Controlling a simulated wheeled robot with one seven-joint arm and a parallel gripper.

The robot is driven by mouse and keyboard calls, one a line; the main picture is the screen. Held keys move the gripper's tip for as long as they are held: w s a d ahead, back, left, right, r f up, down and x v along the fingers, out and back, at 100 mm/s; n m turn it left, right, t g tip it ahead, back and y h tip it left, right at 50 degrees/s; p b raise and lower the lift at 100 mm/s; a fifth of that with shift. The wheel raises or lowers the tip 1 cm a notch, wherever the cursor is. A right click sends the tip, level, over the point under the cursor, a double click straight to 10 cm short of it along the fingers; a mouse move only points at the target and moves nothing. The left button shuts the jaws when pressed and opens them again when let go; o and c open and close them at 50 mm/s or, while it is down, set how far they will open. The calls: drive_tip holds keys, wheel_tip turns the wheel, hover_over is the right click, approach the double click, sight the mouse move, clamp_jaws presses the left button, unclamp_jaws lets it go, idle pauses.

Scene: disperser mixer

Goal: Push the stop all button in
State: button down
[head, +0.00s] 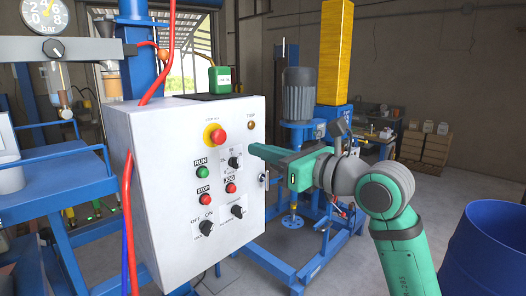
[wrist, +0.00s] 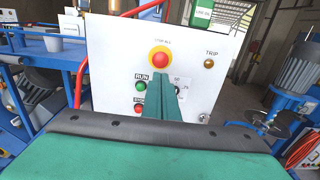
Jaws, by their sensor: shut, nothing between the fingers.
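The stop all button (head: 218,136) is a red mushroom button on a yellow ring, high on the front of a white control box (head: 150,200). In the wrist view the button (wrist: 159,60) shows just above my fingertips, under a "STOP ALL" label. My gripper (head: 254,149) is green and shut with nothing in it. In the head view its tips are right of the button and slightly lower, apart from it. In the wrist view the shut fingers (wrist: 163,80) point at the panel and cover part of the controls below the button.
Below the button are a green RUN button (head: 202,172), a red STOP button (head: 205,199), another red button (head: 231,188) and several black knobs. A TRIP lamp (head: 251,125) is at upper right. A red hose (head: 127,220) runs along the box's left edge. A green canister (head: 220,79) stands on top.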

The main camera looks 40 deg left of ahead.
sight(222, 138)
drive_tip(key=a, duration=0.7)
drive_tip(key=w+a, duration=0.1)
drive_tip(key=a, duration=0.2)
drive_tip(key=shift+a, duration=0.35)
